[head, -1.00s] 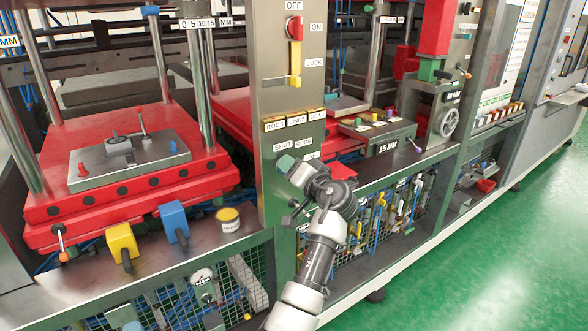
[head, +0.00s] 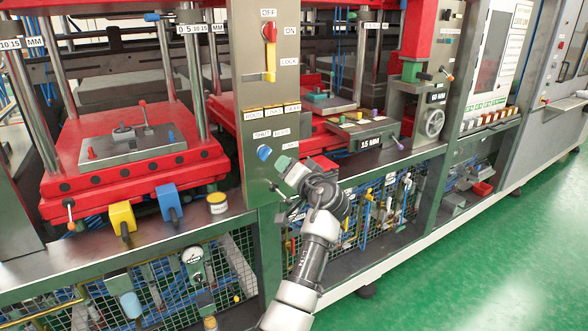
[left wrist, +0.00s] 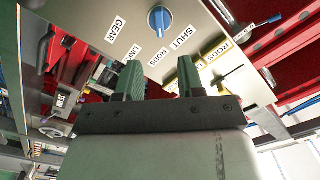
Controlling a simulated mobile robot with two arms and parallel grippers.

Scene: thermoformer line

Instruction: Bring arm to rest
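My left gripper (head: 283,165) is at the end of my arm, in front of the grey control panel (head: 246,95), just right of and below a blue knob (head: 264,152). In the left wrist view its two green fingers (left wrist: 158,80) stand apart with nothing between them. The blue knob also shows there (left wrist: 159,19), beyond the fingertips and apart from them, beside labels such as SHUT, RODS and GEAR. My right gripper is in neither view.
A red press bed (head: 80,135) stands left, with a yellow block (head: 122,217), a blue block (head: 169,201) and a yellow tin (head: 217,204) on the ledge. A 15 MM block (head: 366,140) and a handwheel (head: 431,122) are right. Green floor (head: 480,260) is clear at the lower right.

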